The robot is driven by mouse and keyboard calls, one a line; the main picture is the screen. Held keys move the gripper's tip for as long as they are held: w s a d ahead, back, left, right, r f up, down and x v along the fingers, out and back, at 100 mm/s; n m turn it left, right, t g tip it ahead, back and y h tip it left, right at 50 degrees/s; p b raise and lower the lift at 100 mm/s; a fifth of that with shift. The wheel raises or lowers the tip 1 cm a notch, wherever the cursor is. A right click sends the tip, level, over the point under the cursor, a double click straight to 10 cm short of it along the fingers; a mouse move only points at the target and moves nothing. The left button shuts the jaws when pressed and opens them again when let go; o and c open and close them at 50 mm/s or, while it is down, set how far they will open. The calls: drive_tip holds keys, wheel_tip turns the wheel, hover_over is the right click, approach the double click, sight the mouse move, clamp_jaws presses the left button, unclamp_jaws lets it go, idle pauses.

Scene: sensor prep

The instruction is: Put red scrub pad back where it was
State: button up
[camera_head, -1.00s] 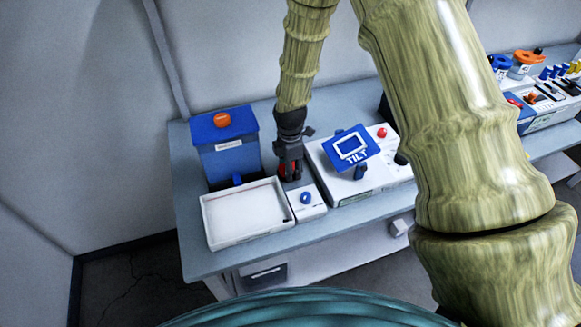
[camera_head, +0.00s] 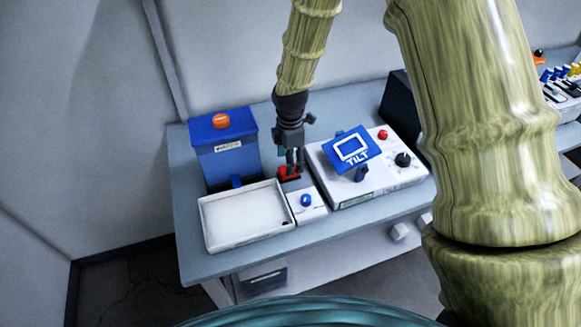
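The red scrub pad (camera_head: 288,174) lies on the bench, between the blue bin and the large white instrument and behind the small white box. My gripper (camera_head: 294,164) points down just above it, with its dark fingertips over the back part of the pad. The fingers look a little apart, and the pad looks flat on the bench rather than lifted. The fingers hide part of the pad; whether they still touch it is too small to tell.
A blue bin (camera_head: 226,163) with an orange knob and a white tray (camera_head: 243,239) stand to the left. A small white box (camera_head: 308,212) with a blue knob is in front. A white instrument (camera_head: 350,196) with a blue TILT sign stands close on the right.

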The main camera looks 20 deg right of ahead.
wheel_tip(320, 180, up, 7)
drive_tip(key=b, duration=0.1)
drive_tip(key=shift+b, duration=0.4)
